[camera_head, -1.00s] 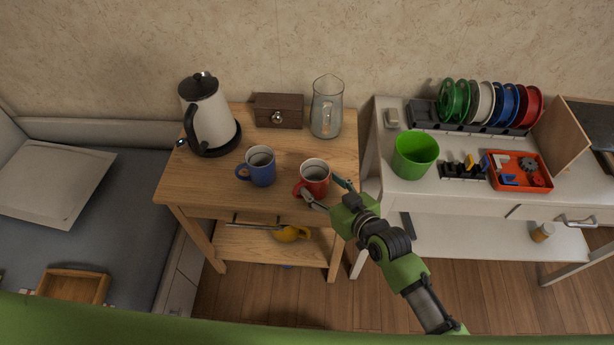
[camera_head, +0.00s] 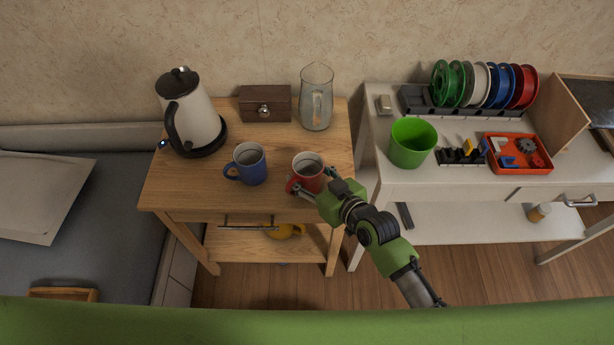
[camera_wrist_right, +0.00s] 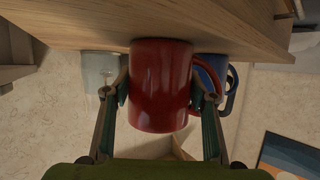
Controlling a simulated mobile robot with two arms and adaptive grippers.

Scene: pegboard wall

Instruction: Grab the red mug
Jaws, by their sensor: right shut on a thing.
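The red mug (camera_head: 307,174) stands upright on the wooden table near its front right, with its handle toward the left. My right gripper (camera_head: 312,186) reaches it from the front right, with one finger on each side of the mug. In the right wrist view the red mug (camera_wrist_right: 160,85) fills the space between the two fingers (camera_wrist_right: 163,95), and they are closed against its sides. The mug's handle shows beside the finger on the right of that view. My left gripper is not in view.
A blue mug (camera_head: 247,165) stands just left of the red mug. A kettle (camera_head: 190,115), a small wooden box (camera_head: 265,103) and a glass pitcher (camera_head: 316,98) stand behind. A green cup (camera_head: 411,143) and an orange tray (camera_head: 518,154) are on the white table at right.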

